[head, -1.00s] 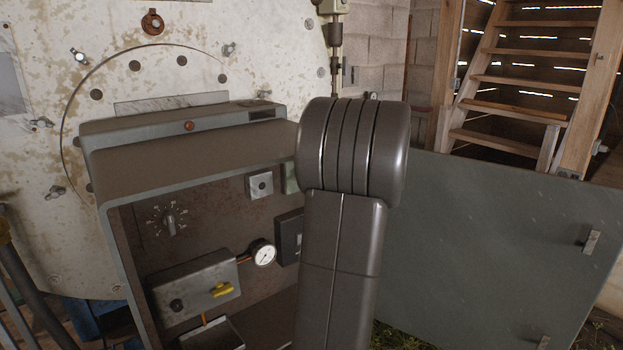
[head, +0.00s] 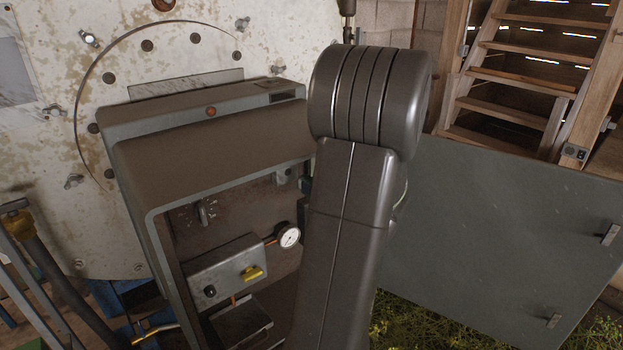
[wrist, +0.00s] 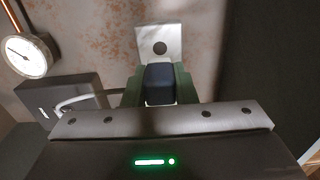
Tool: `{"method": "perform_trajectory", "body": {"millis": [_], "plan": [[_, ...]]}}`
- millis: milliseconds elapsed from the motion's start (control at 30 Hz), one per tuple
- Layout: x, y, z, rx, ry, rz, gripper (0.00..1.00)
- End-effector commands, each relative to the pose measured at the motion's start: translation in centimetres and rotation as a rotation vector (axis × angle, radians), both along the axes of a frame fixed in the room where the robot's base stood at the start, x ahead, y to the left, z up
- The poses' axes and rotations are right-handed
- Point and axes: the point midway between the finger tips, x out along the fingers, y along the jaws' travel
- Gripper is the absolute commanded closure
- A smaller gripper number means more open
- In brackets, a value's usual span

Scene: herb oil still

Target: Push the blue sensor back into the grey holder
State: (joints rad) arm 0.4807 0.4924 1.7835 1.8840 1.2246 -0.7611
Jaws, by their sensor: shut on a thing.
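The blue sensor (wrist: 160,80) is a dark blue block in the middle of the wrist view. My gripper (wrist: 160,88) is shut on it, with a green finger on each side. The grey holder (wrist: 172,35) is a pale grey plate on the rusty back wall, just beyond the sensor, with a dark round hole (wrist: 160,47) facing me. The sensor is in line with the hole and seems apart from it; the exact gap cannot be told. In the head view my arm hides the gripper and the sensor.
A white gauge (wrist: 26,56) and a dark box (wrist: 62,97) with a pale cable are left of the holder. In the head view, the cabinet hood (head: 210,150) overhangs the recess, which holds a yellow-handled box (head: 222,270). The open door (head: 500,230) stands at the right.

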Motion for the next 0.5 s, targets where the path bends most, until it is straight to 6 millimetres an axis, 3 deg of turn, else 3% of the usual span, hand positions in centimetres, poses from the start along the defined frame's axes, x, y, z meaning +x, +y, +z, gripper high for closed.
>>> {"method": "perform_trajectory", "body": {"millis": [500], "plan": [[3.6,2.6,0.1,0.000,0.000,0.002,1.00]]}}
